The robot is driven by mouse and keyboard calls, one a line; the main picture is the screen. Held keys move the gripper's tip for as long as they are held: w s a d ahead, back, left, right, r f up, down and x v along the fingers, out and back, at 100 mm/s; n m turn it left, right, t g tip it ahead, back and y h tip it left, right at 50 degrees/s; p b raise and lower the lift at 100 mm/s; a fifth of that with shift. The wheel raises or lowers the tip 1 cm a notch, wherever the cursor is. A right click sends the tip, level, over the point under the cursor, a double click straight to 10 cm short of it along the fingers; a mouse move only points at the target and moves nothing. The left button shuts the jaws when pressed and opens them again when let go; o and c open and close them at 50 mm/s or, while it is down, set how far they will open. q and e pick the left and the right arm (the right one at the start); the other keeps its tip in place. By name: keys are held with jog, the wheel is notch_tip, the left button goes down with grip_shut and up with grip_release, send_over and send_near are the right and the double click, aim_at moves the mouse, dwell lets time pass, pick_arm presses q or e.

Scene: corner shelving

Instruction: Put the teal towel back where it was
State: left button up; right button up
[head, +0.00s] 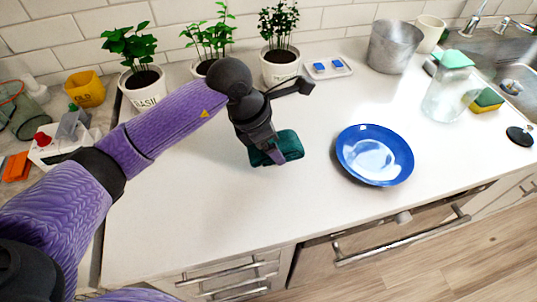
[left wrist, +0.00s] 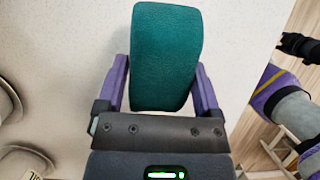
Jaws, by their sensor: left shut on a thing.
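The teal towel (head: 262,157) is a folded, rounded block over the middle of the white counter, left of the blue plate. My left gripper (head: 274,152) is shut on it, coming down from above. In the left wrist view the towel (left wrist: 166,55) sits between the two purple fingers of my left gripper (left wrist: 162,85), reaching out past their tips. I cannot tell whether the towel touches the counter. My right gripper (left wrist: 300,47) shows dark at the right edge of the left wrist view, well away from the towel; its jaws are unclear.
A blue plate (head: 375,154) lies right of the towel. Potted plants (head: 145,90) and a small tray with blue blocks (head: 328,68) stand along the back wall. A metal bucket (head: 390,48) and glass jar (head: 450,92) stand by the sink.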

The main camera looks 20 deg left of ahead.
pick_arm(q)
notch_tip(320, 180, down, 3)
jog(key=shift+f+b, duration=0.2)
jog(key=shift+b, duration=0.1)
jog(key=shift+f, duration=0.2)
jog(key=o, duration=0.9)
jog(key=shift+c, duration=0.2)
jog(key=shift+r, duration=0.3)
jog(key=p+v, duration=0.2)
jog(key=v, duration=1)
jog(key=shift+p, duration=0.3)
